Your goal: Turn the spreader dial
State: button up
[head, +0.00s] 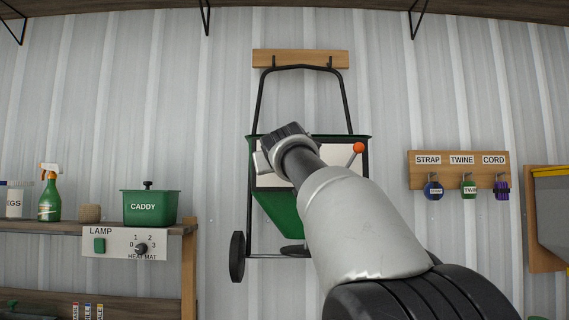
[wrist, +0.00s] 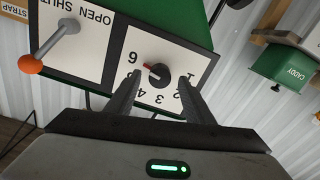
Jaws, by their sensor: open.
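The green spreader (head: 270,215) hangs on the wall in the head view, with a white panel across its hopper. My arm hides the dial there. In the wrist view the dial (wrist: 160,74) is a black knob with a red pointer on a white plate of upside-down numbers. The pointer is directed left, near the 6. My gripper (wrist: 160,78) is open, its two fingers on either side of the knob. I cannot tell whether they touch the knob. The left finger covers part of the number ring.
An orange-tipped lever (head: 358,149) is on the same panel, beside an OPEN/SHUT label (wrist: 80,17). A shelf (head: 100,230) at left bears a green caddy (head: 150,207). A hook board (head: 459,170) with twine is at right.

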jog(key=s+b, duration=0.4)
jog(key=s, duration=1.2)
jog(key=shift+f, duration=0.1)
jog(key=s+d+f+g, duration=0.2)
jog(key=d+f, duration=0.1)
jog(key=f, duration=0.4)
jog(key=s+d+f+m+g+h, duration=0.1)
jog(key=s+d+f, duration=0.15)
jog(key=f, duration=0.35)
jog(key=s+d+f+g, duration=0.2)
jog(key=d+f, duration=0.2)
jog(key=f, duration=0.3)
jog(key=s+d+f+m+g, duration=0.1)
jog(key=s+f+g, duration=0.1)
jog(key=s+f, duration=0.65)
jog(key=s+d+f+g, duration=0.1)
jog(key=s+f+g, duration=0.2)
jog(key=s+f, duration=0.55)
jog(key=s+d+f+m+g, duration=0.15)
jog(key=s+f, duration=0.25)
jog(key=f, duration=0.9)
notch_tip(320, 180, up, 27)
jog(key=y+p, duration=0.1)
jog(key=p, duration=2.7)
jog(key=shift+s+a+r+n+g, duration=0.15)
jog(key=shift+s+a+n+g, duration=0.1)
jog(key=shift+s+n+g, duration=0.15)
